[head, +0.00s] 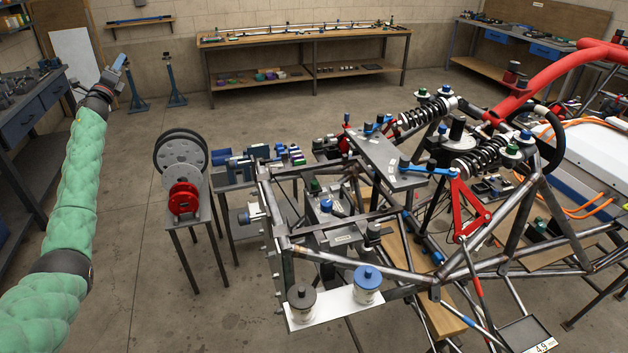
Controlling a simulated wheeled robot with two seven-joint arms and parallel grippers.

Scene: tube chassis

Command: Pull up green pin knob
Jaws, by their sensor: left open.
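My left arm comes in from the left, and its gripper (121,63) is raised over the floor at the upper left. It is open and empty, far to the left of the tube chassis (440,275). Several green knobs show on the chassis. One small green knob (315,185) is near its left middle. Others sit by the dampers, such as one green-topped knob (511,150) at the right and another (421,92) at the top. I cannot tell which is the green pin knob.
A stand with reels (182,165) and a red spool stands between my left arm and the chassis. A white plate (333,303) carries a dark-lidded and a blue-lidded jar. A workbench (305,38) is at the back.

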